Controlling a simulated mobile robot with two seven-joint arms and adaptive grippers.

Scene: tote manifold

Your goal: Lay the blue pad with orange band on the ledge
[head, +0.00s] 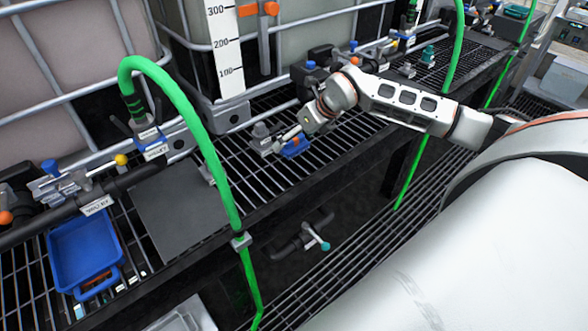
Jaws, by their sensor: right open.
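A small blue pad with an orange band (296,148) lies on the grated black ledge (262,178), near the middle of the head view. My right gripper (275,143) reaches in from the right, low over the ledge, right beside the pad. It is open, and the pad shows just below and to the right of its fingers. Part of the pad is hidden by the gripper, and I cannot tell whether they touch. My left gripper is not in view.
A green hose (212,160) arches over the ledge left of my gripper. A dark flat plate (178,212) and a blue tray (82,250) lie further left. Caged tanks with valves stand behind. A pipe with a teal-handled valve (318,240) sits below the ledge.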

